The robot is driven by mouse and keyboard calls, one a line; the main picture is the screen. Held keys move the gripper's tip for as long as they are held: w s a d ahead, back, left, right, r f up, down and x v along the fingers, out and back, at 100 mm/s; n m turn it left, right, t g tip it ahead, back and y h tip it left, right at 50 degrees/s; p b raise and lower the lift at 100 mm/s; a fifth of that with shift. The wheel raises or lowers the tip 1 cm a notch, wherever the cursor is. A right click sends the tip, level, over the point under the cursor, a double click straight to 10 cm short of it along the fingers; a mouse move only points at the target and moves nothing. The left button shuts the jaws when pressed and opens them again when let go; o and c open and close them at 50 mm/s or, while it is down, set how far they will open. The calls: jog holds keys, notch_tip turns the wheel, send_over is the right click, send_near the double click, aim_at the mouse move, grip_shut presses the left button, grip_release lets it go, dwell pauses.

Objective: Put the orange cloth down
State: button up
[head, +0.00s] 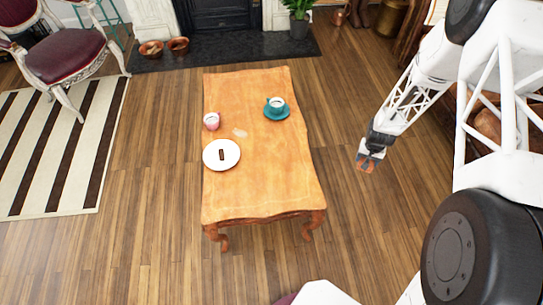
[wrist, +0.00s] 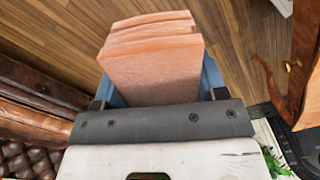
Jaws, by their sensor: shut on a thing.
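The orange cloth (wrist: 155,75) is folded in layers and held in my gripper (wrist: 158,88) in the wrist view, with the blue jaws showing at its sides.
On the table are a white plate (head: 231,163) with a small dark bar, a pink cup (head: 211,121) and a teal cup on a saucer (head: 277,107). The table's right and near parts are clear. A red chair (head: 65,55) stands far left. A potted plant (head: 298,15) stands by the fireplace.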

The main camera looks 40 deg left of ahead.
jog(key=s+a+n, duration=0.1)
jog(key=s+a, duration=0.3)
jog(key=a, duration=0.1)
jog(key=s+a+n, duration=0.1)
jog(key=s+a, duration=0.3)
jog(key=a, duration=0.1)
jog(key=s+a, duration=0.5)
jog(key=shift+s+a+f+n, duration=0.1)
jog(key=shift+a+f+n, duration=0.2)
jog(key=shift+a+n, duration=0.1)
jog(key=s+a+n, duration=0.1)
jog(key=s+a, duration=0.2)
jog(key=s, duration=0.2)
jog(key=s+a, duration=0.4)
jog(key=s, duration=0.2)
jog(key=s+a+n, duration=0.1)
jog(key=s+a, duration=0.2)
jog(key=s, duration=0.2)
jog(key=shift+s+a+f+n, duration=0.15)
jog(key=shift+a+f+n, duration=0.1)
jog(key=shift+n, duration=0.05)
jog(key=shift+s+a, duration=0.3)
jog(key=shift+s, duration=0.4)
send_over(258, 157)
jog(key=shift+s+d+f, duration=0.15)
jog(key=shift+d+f, duration=0.2)
jog(key=shift+f, duration=0.4)
jog(key=shift+w+a, duration=0.25)
jog(key=shift+a, duration=0.1)
jog(key=shift+f, duration=1.8)
